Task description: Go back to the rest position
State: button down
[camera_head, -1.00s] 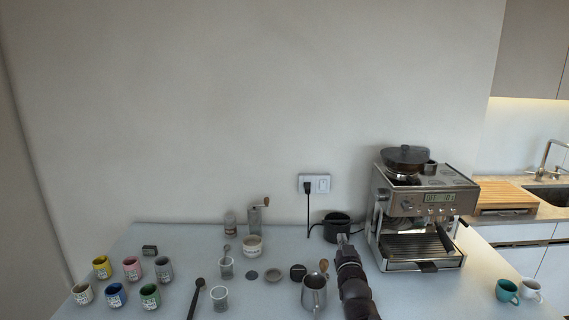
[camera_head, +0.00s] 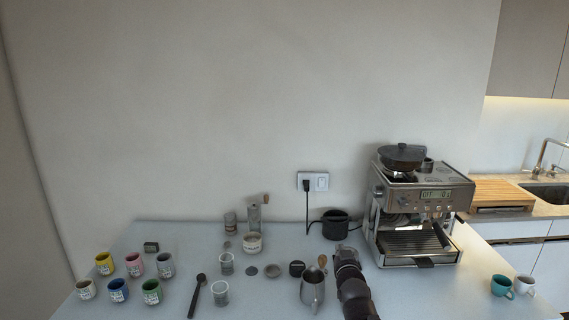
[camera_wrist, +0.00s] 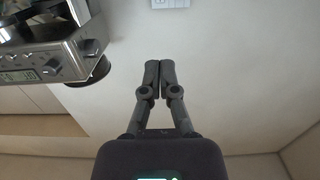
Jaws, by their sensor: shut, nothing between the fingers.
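My gripper (camera_head: 346,252) is in front of the back wall, over the counter, just left of the espresso machine (camera_head: 418,205). In the wrist view my gripper (camera_wrist: 160,66) has its two fingers together, with nothing between them. Its tips point toward the wall, and the wall outlet shows beyond them. Part of the espresso machine (camera_wrist: 45,60) shows at the upper left of that view. My arm hides part of the counter.
A metal pitcher (camera_head: 312,289) stands close left of my arm. A black container (camera_head: 335,228) is behind my gripper. Several coloured cups (camera_head: 118,289) are at the left, and a teal cup (camera_head: 501,286) and a white cup (camera_head: 523,285) at the right. The wall outlet (camera_head: 313,181) has a cord plugged in.

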jog(key=s+f+g, duration=0.2)
jog(key=f, duration=0.2)
jog(key=s+f+g, duration=0.2)
jog(key=f+g, duration=0.1)
jog(key=f, duration=0.1)
jog(key=s+f+g, duration=0.1)
jog(key=f+g, duration=0.2)
jog(key=f, duration=0.1)
jog(key=shift+s, duration=0.4)
jog(key=s+f+g, duration=0.2)
jog(key=s, duration=0.1)
jog(key=s+f+g, duration=0.1)
jog(key=s+g, duration=0.1)
jog(key=shift+f, duration=0.25)
jog(key=s+f+g, duration=0.2)
jog(key=s+g, duration=0.3)
jog(key=s, duration=0.3)
jog(key=shift+s+d, duration=0.15)
jog(key=shift+d, duration=0.05)
